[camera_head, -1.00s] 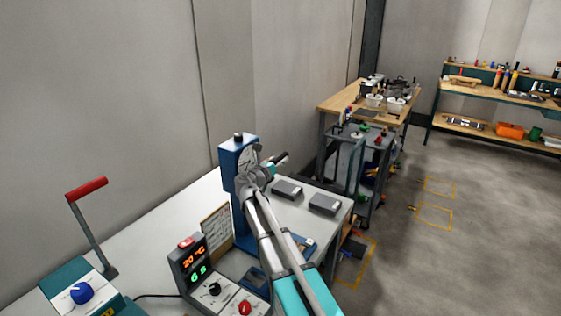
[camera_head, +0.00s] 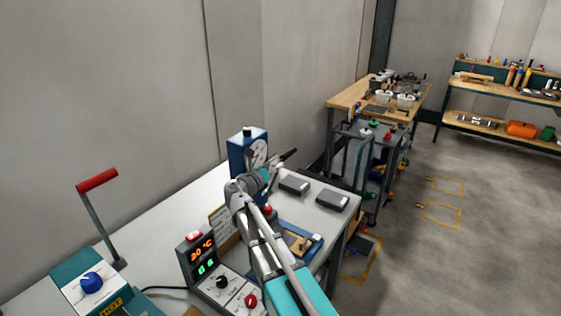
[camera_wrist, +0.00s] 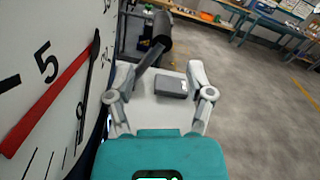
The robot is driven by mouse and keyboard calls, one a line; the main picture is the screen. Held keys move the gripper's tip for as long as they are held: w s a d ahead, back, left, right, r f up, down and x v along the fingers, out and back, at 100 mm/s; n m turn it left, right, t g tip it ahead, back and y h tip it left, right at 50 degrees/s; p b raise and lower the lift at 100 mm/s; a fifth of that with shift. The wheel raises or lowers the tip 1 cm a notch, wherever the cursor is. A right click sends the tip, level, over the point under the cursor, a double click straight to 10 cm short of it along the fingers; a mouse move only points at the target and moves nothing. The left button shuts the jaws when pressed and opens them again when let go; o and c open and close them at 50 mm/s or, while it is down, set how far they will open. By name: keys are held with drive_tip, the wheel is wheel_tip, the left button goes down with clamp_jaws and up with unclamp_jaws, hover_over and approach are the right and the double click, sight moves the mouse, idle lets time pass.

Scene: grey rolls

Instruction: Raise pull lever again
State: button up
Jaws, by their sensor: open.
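The blue press (camera_head: 240,152) with a white dial stands on the white bench. Its lever (camera_head: 288,155), with a dark cylindrical grip, sticks out to the right and slopes up. My gripper (camera_head: 270,174) is just in front of the dial, close to the lever. In the wrist view, my gripper (camera_wrist: 158,78) is open, with its fingers spread apart. The lever's dark grip (camera_wrist: 162,36) is beyond the fingertips, and its thin bar runs down behind the left finger. I cannot tell whether they touch. The dial (camera_wrist: 50,80) with a red needle fills the left side.
A red-handled lever (camera_head: 97,180) stands at the left, beside a teal box with a blue knob (camera_head: 91,282). A control box (camera_head: 200,251) with lit digits is in front of the press. Two grey blocks (camera_head: 332,200) lie right of it. A cart and wooden table stand behind.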

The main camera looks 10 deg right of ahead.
drive_tip(key=shift+v, duration=1.75)
